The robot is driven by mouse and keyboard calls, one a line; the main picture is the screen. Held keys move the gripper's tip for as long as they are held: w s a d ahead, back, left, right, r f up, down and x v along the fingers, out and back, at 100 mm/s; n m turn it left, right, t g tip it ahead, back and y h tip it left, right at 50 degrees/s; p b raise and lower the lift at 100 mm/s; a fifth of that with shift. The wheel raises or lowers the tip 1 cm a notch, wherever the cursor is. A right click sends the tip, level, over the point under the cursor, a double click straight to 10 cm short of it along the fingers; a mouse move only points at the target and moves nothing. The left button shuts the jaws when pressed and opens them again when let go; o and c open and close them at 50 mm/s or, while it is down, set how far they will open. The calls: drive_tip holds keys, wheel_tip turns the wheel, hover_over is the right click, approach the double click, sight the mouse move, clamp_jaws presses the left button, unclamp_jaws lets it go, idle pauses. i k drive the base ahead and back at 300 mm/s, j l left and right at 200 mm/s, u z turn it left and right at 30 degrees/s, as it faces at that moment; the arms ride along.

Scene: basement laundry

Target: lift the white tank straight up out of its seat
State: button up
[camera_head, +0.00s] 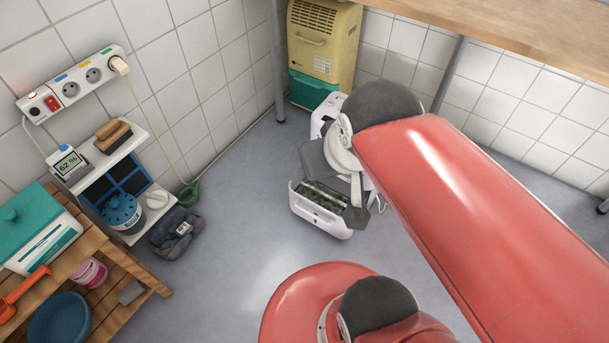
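A white tank-like box (318,214) with a dark, partly see-through top stands low over the floor, at the middle of the view. White casing (325,108) shows behind it, mostly covered by my red arm, so I cannot tell how the box sits in its seat. My gripper (337,188) is over the right and back part of the box, with grey parts at its top and right side. The arm hides much of the gripper. I cannot tell whether its fingers touch or grip the box.
A yellow and green appliance (322,52) stands behind, under a wooden worktop (520,28) with metal legs. At left are a wall shelf (135,140), a power strip (75,82), dark cloth (176,231) on the floor and a wooden rack (120,262). The floor between is clear.

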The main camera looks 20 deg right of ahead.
sight(325, 203)
drive_tip(key=l+u, duration=0.2)
drive_tip(key=u, duration=0.15)
drive_tip(key=k+l+u, duration=0.15)
drive_tip(key=u, duration=0.25)
drive_tip(key=k+l+u, duration=0.1)
drive_tip(key=l+u, duration=0.25)
drive_tip(key=j, duration=0.1)
